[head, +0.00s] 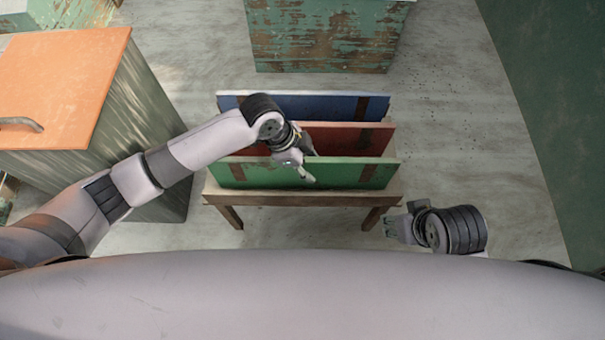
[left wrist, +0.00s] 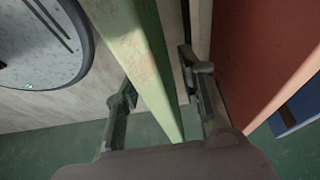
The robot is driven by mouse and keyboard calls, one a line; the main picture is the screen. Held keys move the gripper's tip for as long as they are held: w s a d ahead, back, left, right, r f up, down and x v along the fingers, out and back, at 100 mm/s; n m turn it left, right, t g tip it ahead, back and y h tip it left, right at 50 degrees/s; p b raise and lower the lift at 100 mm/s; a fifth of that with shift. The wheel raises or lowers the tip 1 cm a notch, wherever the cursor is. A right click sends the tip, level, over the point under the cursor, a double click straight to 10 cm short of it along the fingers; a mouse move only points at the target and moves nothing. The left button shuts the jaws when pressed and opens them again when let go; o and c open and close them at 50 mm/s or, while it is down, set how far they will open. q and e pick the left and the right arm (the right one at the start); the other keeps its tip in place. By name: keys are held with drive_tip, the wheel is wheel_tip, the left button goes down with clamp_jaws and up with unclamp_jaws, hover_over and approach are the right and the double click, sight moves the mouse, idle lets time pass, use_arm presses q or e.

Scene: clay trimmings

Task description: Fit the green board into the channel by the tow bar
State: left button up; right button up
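The green board (head: 345,174) stands on edge at the front of a low wooden rack, with its face towards me. Its long edge also runs through the left wrist view (left wrist: 152,70). My left gripper (head: 308,163) is at the board's top edge, near its middle. In the left wrist view its fingers (left wrist: 158,85) are apart, one on each side of the board, with a small gap visible on both sides. My right gripper (head: 391,229) is low, to the right of the rack, with nothing visible in it. I cannot make out a tow bar; the board's lower edge is hidden.
A red-orange board (head: 350,139) and a blue board (head: 310,106) stand behind the green one on the wooden rack (head: 290,200). An orange-topped cabinet (head: 75,75) is at left. A worn green cabinet (head: 320,40) stands behind. Floor is clear at right.

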use_arm(q)
drive_tip(key=shift+d+f, duration=0.1)
drive_tip(key=shift+f, duration=0.1)
drive_tip(key=shift+c, duration=0.4)
clamp_jaws()
drive_tip(key=shift+r, duration=0.1)
idle(0.3)
